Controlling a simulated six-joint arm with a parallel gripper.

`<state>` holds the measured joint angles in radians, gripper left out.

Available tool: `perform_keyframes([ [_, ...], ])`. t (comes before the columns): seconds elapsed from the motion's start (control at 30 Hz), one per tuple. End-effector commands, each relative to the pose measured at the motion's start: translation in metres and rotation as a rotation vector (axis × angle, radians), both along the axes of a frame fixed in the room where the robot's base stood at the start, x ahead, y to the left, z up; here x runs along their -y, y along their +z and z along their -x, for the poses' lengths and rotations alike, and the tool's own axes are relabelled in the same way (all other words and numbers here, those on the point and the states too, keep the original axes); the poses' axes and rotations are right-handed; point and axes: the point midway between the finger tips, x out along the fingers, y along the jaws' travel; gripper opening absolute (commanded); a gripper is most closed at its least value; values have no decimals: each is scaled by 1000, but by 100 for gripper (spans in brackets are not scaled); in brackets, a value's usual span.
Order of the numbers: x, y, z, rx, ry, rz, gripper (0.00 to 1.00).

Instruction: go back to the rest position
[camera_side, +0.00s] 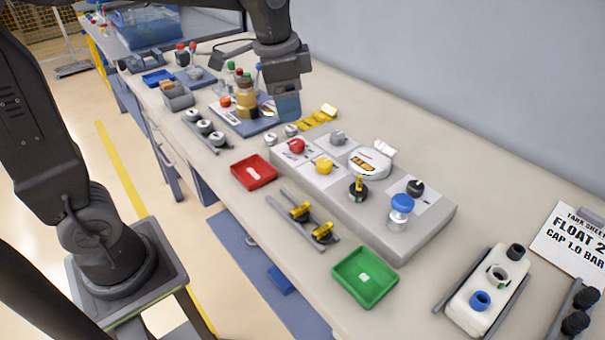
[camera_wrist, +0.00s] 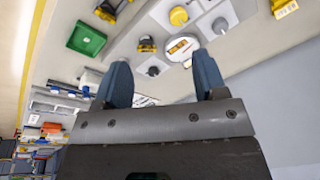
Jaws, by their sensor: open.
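My gripper (camera_side: 289,108) hangs above the bench at the upper middle of the side view, near the grey fixture block. In the wrist view my gripper (camera_wrist: 163,85) shows two blue fingers spread apart with nothing between them.
A red tray (camera_side: 254,172) and a green tray (camera_side: 366,277) lie along the bench's front edge. A blue board with an amber bottle (camera_side: 247,104) stands left of my gripper. A white tank (camera_side: 487,291) and a printed sheet (camera_side: 573,240) are at the right. The wall runs behind.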

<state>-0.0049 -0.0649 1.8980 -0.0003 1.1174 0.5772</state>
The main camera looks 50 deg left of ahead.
Motion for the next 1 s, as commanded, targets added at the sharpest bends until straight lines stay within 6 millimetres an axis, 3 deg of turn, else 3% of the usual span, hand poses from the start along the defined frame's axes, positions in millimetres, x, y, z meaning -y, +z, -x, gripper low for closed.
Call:
perform_keyframes([
  [0.03, 0, 6, 22, 39, 58, 12, 65],
  [0.2, 1, 5, 82, 150, 261, 71, 65],
  [0.4, 2, -11, 133, 251, 451, 150, 65],
  [0.6, 2, -23, 152, 292, 534, 191, 65],
  [1.0, 2, -24, 153, 293, 542, 194, 65],
])
